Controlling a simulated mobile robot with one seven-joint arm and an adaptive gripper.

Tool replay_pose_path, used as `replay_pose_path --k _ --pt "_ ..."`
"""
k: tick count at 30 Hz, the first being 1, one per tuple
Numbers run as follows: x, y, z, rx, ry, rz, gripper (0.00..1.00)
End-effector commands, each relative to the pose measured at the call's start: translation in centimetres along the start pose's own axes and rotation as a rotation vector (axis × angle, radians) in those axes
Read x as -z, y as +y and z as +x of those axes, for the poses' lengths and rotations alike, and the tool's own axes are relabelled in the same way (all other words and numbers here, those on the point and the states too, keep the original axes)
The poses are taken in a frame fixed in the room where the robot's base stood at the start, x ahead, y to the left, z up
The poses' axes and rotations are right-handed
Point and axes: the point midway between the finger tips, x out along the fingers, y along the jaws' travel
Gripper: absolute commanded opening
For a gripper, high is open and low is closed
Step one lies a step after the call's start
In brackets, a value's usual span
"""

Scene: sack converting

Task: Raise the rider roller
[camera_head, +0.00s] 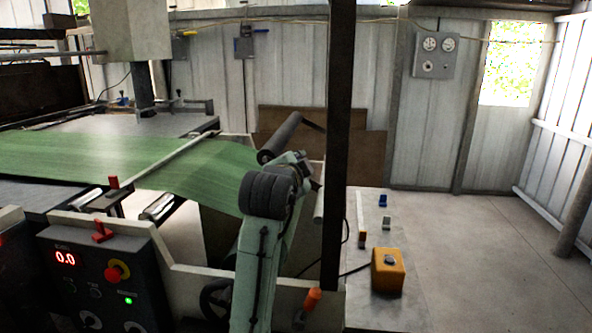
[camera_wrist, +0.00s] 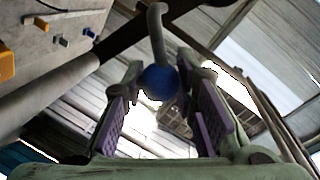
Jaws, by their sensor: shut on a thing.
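The rider roller (camera_head: 280,138) is a dark cylinder held up at a slant above the right end of the green web (camera_head: 205,165), apart from it, with a dark arm (camera_head: 313,122) at its upper end. My gripper (camera_head: 308,172) is just below and right of the roller, partly hidden by my own arm. In the wrist view my gripper (camera_wrist: 161,84) has its purple-padded fingers closed on a blue ball knob (camera_wrist: 160,83). A grey bent rod (camera_wrist: 157,28) runs up from the knob. The knob is hidden in the head view.
A dark upright post (camera_head: 339,120) stands close right of my gripper. A control panel (camera_head: 105,280) with a red 0.0 display is at front left. A yellow box (camera_head: 387,272) and small blocks sit on a grey surface right of the post. Floor at right is clear.

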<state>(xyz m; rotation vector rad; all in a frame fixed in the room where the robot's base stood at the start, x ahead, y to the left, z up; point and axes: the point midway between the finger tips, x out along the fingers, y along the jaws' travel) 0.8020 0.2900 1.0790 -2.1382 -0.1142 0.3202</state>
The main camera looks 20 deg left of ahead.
Motion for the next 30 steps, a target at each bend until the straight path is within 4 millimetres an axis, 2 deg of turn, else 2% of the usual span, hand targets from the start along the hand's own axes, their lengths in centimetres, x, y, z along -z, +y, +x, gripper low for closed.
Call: replay_pose_path --k 1,15,16,24,30 --pt "0.58 -0.38 -0.13 0.011 0.009 0.010 0.00" --pt "0.71 -0.34 -0.12 0.010 0.008 0.019 0.00" --pt "0.71 -0.33 -0.12 0.010 0.008 0.018 0.28" --pt "0.44 -0.17 -0.06 0.005 0.003 0.016 0.46" --pt "0.33 -0.10 -0.03 0.004 0.001 0.016 0.47"
